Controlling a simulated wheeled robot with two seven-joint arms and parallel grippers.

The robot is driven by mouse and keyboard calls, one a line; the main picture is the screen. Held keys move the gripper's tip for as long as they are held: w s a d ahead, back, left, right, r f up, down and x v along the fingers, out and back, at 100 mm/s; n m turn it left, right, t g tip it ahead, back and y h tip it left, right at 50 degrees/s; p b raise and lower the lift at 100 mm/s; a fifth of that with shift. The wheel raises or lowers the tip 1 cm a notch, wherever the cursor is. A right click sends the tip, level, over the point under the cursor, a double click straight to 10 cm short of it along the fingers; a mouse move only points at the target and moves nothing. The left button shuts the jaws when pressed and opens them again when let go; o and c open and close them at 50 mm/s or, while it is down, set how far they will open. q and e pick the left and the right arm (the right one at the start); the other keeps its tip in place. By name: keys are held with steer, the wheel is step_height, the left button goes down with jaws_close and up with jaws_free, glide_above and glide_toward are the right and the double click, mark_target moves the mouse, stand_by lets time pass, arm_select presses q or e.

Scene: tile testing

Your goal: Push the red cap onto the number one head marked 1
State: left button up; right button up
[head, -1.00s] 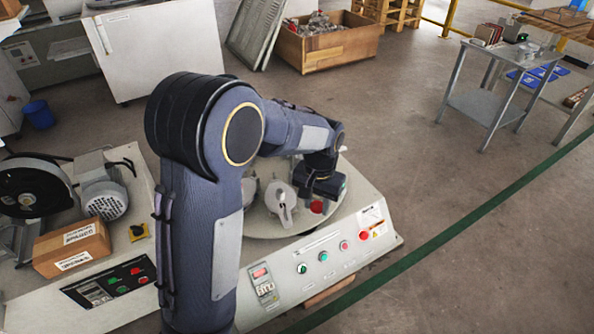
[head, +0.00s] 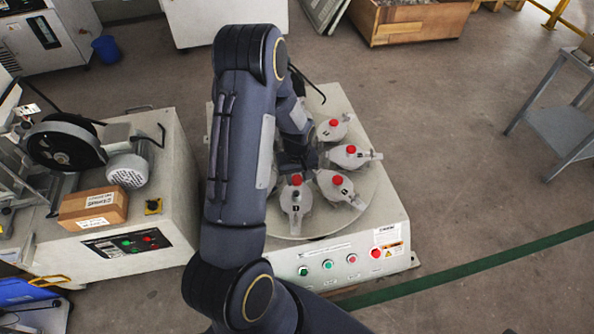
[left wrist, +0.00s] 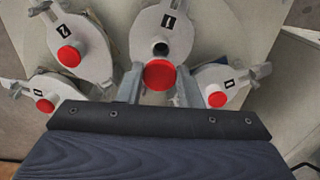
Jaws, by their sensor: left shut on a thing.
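My left gripper (left wrist: 159,88) is shut on a red cap (left wrist: 159,75), seen in the left wrist view between its two fingers. The light grey head marked 1 (left wrist: 178,38) is just beyond it, with a bare dark opening that the cap does not cover. The cap looks apart from that opening, offset to one side; its height above the head is unclear. In the head view, the left gripper (head: 294,163) is partly hidden by my arm, with the cap (head: 296,180) and the head marked 1 (head: 295,204) just in front of it. My right gripper is not in view.
Other heads with red caps stand close by on the round plate, including the one marked 2 (left wrist: 88,40). The machine's front panel (head: 335,262) has several buttons. A second machine (head: 178,190) carrying a cardboard box (head: 93,208) stands at left.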

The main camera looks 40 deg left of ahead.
arm_select(q)
steer(key=shift+f+b, duration=1.45)
steer(key=shift+f, duration=0.7)
steer(key=shift+f+b, duration=0.65)
steer(key=shift+f, duration=0.1)
steer(key=shift+f+b, duration=0.75)
steer(key=shift+b, duration=0.05)
stand_by(0.5)
steer(key=o, duration=1.5)
steer(key=shift+r, duration=0.1)
steer(key=shift+r+p, duration=2.6)
steer(key=shift+r, duration=0.9)
